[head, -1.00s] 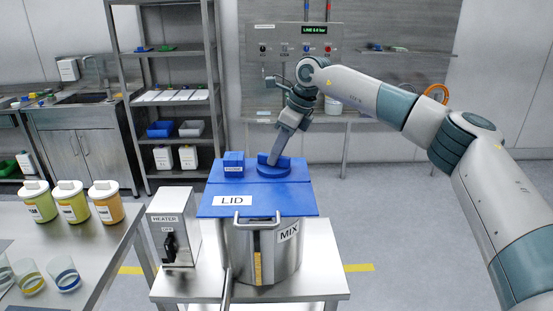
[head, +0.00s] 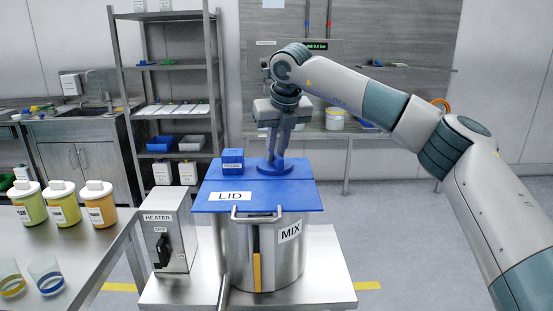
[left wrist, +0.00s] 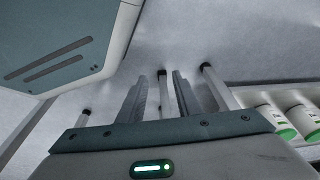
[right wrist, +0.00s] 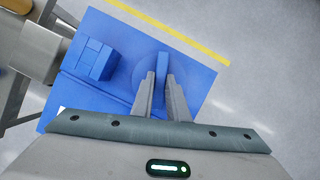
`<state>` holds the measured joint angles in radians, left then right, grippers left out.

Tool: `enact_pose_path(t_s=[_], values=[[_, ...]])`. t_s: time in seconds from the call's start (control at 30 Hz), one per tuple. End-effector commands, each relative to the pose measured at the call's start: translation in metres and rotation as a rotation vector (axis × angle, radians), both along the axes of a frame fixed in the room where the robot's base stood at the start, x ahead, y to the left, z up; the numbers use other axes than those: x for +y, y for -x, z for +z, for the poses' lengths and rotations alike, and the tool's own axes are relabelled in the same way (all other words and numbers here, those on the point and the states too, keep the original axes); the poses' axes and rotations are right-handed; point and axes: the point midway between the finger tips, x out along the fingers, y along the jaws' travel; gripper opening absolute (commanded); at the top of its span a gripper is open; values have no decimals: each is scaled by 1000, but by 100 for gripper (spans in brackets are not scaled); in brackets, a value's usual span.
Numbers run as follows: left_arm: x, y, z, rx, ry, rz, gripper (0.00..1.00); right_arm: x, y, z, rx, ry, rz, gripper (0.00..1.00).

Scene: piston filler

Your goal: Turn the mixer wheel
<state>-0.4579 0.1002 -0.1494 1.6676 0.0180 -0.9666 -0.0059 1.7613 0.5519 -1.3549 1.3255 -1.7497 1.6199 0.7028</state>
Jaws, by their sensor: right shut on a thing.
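The blue mixer wheel (head: 272,170) is a round disc with a raised grip bar, on the blue lid (head: 262,197) of the steel MIX pot (head: 267,250). It also shows in the right wrist view (right wrist: 141,80), its bar (right wrist: 162,62) standing between my fingers. My right gripper (head: 276,157) points down onto the wheel and is shut on that bar; its fingers hide part of the wheel in the head view. My left gripper (left wrist: 157,88) shows only in the left wrist view, with its fingers apart and nothing between them.
A blue block (head: 232,162) stands on the lid left of the wheel. The heater box (head: 167,240) is left of the pot on the steel stand. Lidded jars (head: 62,204) and glasses (head: 46,275) are on the left table. Open floor lies to the right.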

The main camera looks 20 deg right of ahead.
Motion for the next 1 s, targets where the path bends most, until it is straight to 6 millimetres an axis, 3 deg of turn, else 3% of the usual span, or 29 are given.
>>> enact_pose_path(t_s=[0.5, 0.7, 1.0], values=[[-4, -8, 80, -15, -1, 0, 31, 4, -1, 0, -3, -1, -487, 0], [-4, -6, 95, -17, -2, 1, 31, 5, -2, 1, -3, -1, -670, 0], [-4, -5, 102, -17, -3, 1, 31, 6, -3, 2, -3, 0, -868, 0]])
